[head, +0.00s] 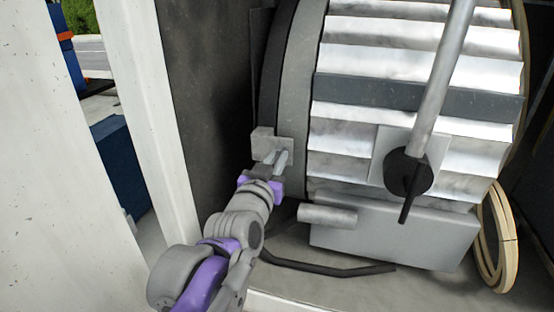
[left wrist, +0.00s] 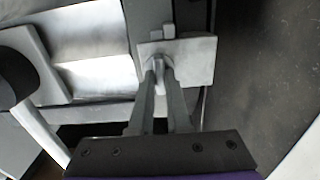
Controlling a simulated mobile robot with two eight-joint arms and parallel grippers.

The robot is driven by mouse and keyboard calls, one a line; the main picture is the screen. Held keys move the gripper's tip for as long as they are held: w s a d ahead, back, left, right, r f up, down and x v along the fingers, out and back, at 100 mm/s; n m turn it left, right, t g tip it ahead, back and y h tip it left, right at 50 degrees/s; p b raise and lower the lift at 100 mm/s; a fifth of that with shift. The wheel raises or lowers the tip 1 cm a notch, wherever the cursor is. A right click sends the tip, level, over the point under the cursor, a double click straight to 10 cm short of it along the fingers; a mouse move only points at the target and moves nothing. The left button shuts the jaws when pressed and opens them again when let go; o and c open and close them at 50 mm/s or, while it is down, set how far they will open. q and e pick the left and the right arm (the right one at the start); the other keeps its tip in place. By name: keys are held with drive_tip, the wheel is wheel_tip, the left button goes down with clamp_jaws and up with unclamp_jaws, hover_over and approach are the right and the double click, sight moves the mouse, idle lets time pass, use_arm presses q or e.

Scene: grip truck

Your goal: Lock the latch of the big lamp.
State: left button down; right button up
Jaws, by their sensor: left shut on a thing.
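The big lamp (head: 340,140) is a large round body with bright ribbed metal and a dark grey rim, at the right of the head view. Its latch (head: 264,138) is a small grey plate with a block on the left rim. In the left wrist view the latch plate (left wrist: 200,58) shows at upper middle with a small light knob on it. My left gripper (head: 279,160) reaches the latch from below. In the left wrist view the left gripper (left wrist: 161,72) has its fingertips closed together on the knob. The fingers partly hide the knob. My right gripper is not in view.
A metal pole (head: 442,85) with a dark round joint stands in front of the lamp. A grey box (head: 400,237) and a short cylinder (head: 327,216) sit below it. A coiled hose (head: 497,240) is at lower right. A white post (head: 150,110) stands left of my arm.

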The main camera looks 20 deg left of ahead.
use_arm(q)
drive_tip(key=c, duration=0.9)
unclamp_jaws()
drive_tip(key=s+b, duration=0.1)
drive_tip(key=s, duration=1)
drive_tip(key=shift+a, duration=0.15)
drive_tip(key=shift+w+f, duration=0.1)
drive_tip(key=s+d+f+g+h, duration=0.1)
drive_tip(key=s+f+g, duration=0.15)
drive_tip(key=f, duration=0.55)
drive_tip(key=s+f+g, duration=0.1)
drive_tip(key=f+g, duration=0.2)
drive_tip(key=f, duration=0.5)
drive_tip(key=s+a+f+g, duration=0.1)
drive_tip(key=s+f+g, duration=0.1)
drive_tip(key=s+f, duration=0.2)
drive_tip(key=s+a+f+g+y, duration=0.1)
drive_tip(key=s+f, duration=0.3)
drive_tip(key=f, duration=0.4)
drive_tip(key=s+a+f+g, duration=0.2)
drive_tip(key=s+f+g, duration=0.2)
drive_tip(key=f, duration=0.2)
drive_tip(key=shift+s+n+y+p, duration=0.15)
drive_tip(key=shift+n+y+p, duration=0.15)
